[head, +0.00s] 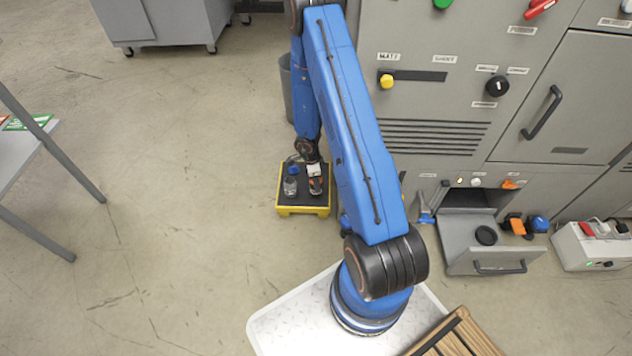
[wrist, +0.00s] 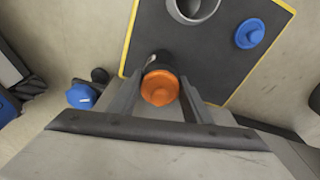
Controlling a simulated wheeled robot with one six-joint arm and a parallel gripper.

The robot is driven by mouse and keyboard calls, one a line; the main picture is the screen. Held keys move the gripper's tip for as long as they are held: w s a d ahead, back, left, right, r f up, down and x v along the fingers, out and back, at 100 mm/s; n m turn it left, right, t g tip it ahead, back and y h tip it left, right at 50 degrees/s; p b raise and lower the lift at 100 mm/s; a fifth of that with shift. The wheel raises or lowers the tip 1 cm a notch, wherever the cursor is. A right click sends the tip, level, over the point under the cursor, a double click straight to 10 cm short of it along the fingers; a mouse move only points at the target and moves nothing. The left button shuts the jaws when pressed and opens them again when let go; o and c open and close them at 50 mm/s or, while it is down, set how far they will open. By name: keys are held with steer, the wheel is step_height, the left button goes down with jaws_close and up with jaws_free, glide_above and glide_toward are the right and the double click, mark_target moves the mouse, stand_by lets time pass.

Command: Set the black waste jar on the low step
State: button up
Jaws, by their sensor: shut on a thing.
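The low step (head: 303,209) has a black top and a yellow edge and stands on the floor. It also shows in the wrist view (wrist: 200,60). My gripper (wrist: 158,98) is shut on a dark jar with an orange lid (wrist: 160,88), which I take for the black waste jar. In the head view my gripper (head: 315,172) and the jar (head: 316,187) are over the right part of the step. The jar looks upright. I cannot tell whether its base touches the step.
A grey, open-topped jar (head: 290,187) and a blue-lidded thing (head: 294,170) are on the step's left side, close to the held jar. The floor left of the step is clear.

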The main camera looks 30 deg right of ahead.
steer(key=shift+f, duration=0.1)
steer(key=o, duration=1.3)
